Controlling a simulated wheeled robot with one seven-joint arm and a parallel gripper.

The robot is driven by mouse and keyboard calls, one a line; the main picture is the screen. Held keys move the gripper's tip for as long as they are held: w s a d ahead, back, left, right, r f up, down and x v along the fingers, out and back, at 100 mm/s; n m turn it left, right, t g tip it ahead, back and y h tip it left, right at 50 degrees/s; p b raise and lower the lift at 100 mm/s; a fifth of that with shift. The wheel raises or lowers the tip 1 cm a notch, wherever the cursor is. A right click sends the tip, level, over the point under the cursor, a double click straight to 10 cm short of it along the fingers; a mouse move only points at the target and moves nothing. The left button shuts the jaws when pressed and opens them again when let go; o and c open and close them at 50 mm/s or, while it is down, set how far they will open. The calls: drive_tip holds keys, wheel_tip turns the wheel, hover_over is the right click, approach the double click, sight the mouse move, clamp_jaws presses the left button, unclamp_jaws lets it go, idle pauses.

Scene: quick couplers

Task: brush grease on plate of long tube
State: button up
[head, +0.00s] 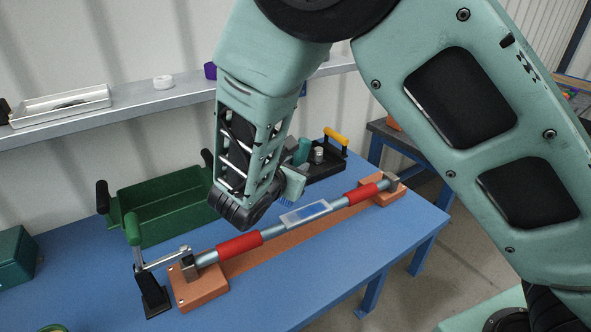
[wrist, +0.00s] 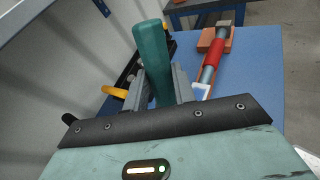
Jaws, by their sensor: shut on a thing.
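The long tube (head: 268,231) lies across two orange end blocks, with a red sleeve near each end. Its pale plate (head: 288,219), with a blue patch on its face, sits mid-tube between the sleeves. My gripper (head: 291,182) is shut on a brush, whose teal handle (wrist: 152,55) stands up between the fingers in the wrist view. The blue bristles (head: 287,201) point down, close above the plate's left end. I cannot tell whether they touch it. In the wrist view the tube (wrist: 208,75) runs to the right of the gripper, with part of the plate (wrist: 201,91) showing.
A toggle clamp with a green handle (head: 133,230) stands at the tube's left end. A green bin (head: 165,205) and a black tray with a yellow handle (head: 335,136) stand behind the tube. A shelf (head: 130,115) runs along the wall. The blue table's (head: 330,262) front is clear.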

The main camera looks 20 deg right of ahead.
drive_tip(key=shift+r+p, duration=0.8)
drive_tip(key=shift+r, duration=0.6)
drive_tip(key=shift+f, duration=0.2)
drive_tip(key=shift+f+b, duration=0.45)
